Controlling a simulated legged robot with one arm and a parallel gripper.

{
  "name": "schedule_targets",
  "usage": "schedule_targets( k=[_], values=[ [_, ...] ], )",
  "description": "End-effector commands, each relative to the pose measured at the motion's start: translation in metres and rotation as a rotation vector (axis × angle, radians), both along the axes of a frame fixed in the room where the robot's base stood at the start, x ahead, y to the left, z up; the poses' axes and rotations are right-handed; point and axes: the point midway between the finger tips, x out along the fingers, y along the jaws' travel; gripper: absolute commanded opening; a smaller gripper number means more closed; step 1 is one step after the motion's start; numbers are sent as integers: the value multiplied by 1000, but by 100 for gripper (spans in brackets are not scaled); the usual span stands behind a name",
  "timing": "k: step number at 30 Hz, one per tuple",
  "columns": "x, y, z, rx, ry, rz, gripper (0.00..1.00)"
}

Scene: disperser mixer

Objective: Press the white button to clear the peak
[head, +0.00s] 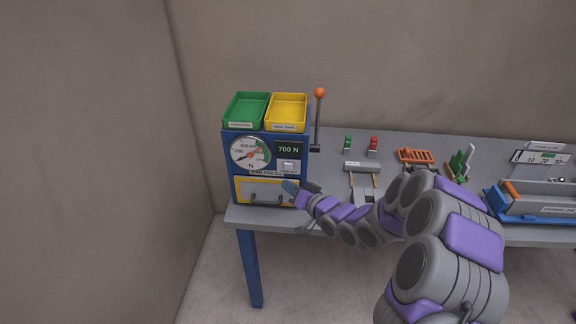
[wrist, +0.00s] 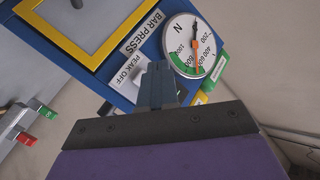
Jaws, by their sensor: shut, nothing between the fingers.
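The blue bar press (head: 228,160) stands at the left end of the table. Its white button (head: 289,166) is on the front, below the display (head: 289,149) that reads 700 N. In the wrist view a white part lettered PEAK OFF (wrist: 124,82) lies just left of my fingertips. My gripper (head: 289,186) is shut and empty, in front of the press near the top of its yellow-framed drawer. In the wrist view my gripper (wrist: 158,68) points at the panel between that part and the round gauge (wrist: 195,47). I cannot tell whether it touches the panel.
Green (head: 246,109) and yellow (head: 287,111) trays sit on top of the press. A lever with an orange knob (head: 320,92) rises at its right. Other fixtures, including a blue-based one (head: 545,216), stand further right on the table. A wall is close behind.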

Motion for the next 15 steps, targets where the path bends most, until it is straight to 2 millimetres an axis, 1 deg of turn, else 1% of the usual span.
schedule_targets(
  k=[3, 6, 10, 15],
  values=[
    [16, 3, 1, -6, -1, 1, 0],
    [27, 5, 2, -9, 1, 1, 0],
    [37, 8, 1, -10, 1, 1, 0],
    [45, 5, 2, -6, -2, 1, 0]
  ],
)
